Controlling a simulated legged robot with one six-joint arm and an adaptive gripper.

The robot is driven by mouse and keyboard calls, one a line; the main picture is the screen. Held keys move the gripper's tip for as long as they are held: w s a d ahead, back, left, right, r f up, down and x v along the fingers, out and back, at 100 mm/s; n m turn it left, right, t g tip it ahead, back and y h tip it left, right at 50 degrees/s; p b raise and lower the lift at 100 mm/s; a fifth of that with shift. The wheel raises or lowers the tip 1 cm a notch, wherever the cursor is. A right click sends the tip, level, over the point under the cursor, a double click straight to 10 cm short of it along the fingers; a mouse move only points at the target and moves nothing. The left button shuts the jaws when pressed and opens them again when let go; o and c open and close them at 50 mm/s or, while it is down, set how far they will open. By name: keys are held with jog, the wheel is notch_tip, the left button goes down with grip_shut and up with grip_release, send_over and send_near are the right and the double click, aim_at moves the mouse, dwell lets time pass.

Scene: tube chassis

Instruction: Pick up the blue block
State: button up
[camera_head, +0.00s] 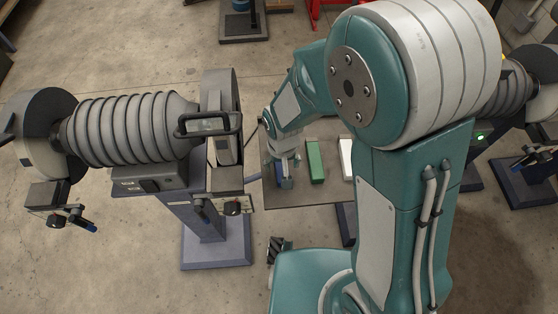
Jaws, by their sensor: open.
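The blue block (279,169) lies on a grey table (318,190), at the left of a row of blocks. My gripper (287,178) is at the blue block and covers part of it. The gripper is open. It is small in this view, and I cannot tell whether its fingers are on both sides of the block or touch it. My arm comes down to it from the upper right.
A green block (315,162) and a white block (347,158) stand to the right of the blue one. A large grey ribbed machine (125,130) on a stand is close on the left. My arm hides the table's right part.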

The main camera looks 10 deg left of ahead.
jog(key=shift+d+f, duration=0.3)
jog(key=shift+f, duration=0.15)
jog(key=shift+a, duration=0.6)
jog(key=c, duration=1.2)
jog(key=shift+d, duration=0.35)
jog(key=shift+a+r, duration=0.15)
jog(key=shift+r, duration=0.4)
notch_tip(320, 180, up, 2)
jog(key=shift+s+r, duration=0.1)
jog(key=shift+r, duration=0.15)
jog(key=s+d+r, duration=0.2)
jog(key=r, duration=0.1)
jog(key=d+r, duration=0.2)
jog(key=shift+s+r, duration=0.2)
jog(key=shift+s, duration=0.2)
grip_shut()
jog(key=s+d+r, duration=0.4)
jog(key=s+d, duration=0.2)
jog(key=d, duration=0.1)
